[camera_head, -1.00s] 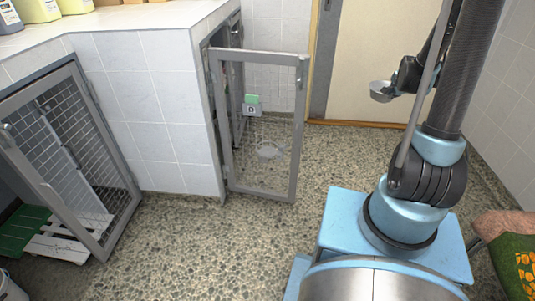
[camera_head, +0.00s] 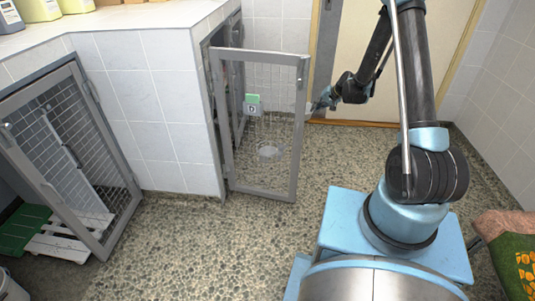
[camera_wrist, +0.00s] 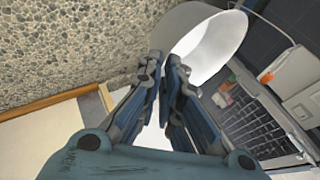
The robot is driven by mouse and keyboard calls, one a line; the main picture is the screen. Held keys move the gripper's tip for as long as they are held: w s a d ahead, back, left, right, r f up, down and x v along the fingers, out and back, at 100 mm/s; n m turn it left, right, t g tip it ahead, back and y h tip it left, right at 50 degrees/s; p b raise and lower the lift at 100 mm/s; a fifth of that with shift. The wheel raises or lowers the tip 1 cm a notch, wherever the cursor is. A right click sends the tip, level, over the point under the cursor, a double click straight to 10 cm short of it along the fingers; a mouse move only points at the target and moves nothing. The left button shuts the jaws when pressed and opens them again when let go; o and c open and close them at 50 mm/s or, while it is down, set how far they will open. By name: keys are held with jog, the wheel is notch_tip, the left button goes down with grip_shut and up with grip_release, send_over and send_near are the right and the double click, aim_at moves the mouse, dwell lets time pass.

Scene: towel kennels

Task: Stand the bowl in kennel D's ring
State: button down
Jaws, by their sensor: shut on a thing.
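The pale metal bowl (camera_wrist: 215,42) fills the upper middle of the wrist view, with its rim pinched between the fingers of my gripper (camera_wrist: 166,65). In the head view my gripper (camera_head: 323,103) is beside the upper right post of the open kennel door (camera_head: 297,130), and the bowl is mostly hidden there. The door carries a green and white tag (camera_head: 252,104) whose letter looks like D. A pale round shape (camera_head: 270,152) shows low on the door's mesh. It looks like the ring, but I cannot tell surely.
Another mesh kennel door (camera_head: 90,150) stands at the left, with green and white slatted boards (camera_head: 65,238) by it. A tiled counter (camera_head: 140,90) joins the kennels. A chair with a green cloth (camera_head: 515,265) is at the right. The speckled floor between is clear.

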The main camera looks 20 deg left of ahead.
jog(key=s+a+f+n+g, duration=0.2)
jog(key=s+a+f+n, duration=0.15)
jog(key=a, duration=0.45)
jog(key=s+a+f+n+g, duration=0.3)
jog(key=a+f+n, duration=0.15)
jog(key=a, duration=0.35)
notch_tip(320, 180, down, 11)
jog(key=shift+s+a, duration=0.45)
jog(key=c, duration=1.9)
grip_release()
jog(key=shift+c, duration=0.2)
jog(key=shift+o, duration=0.8)
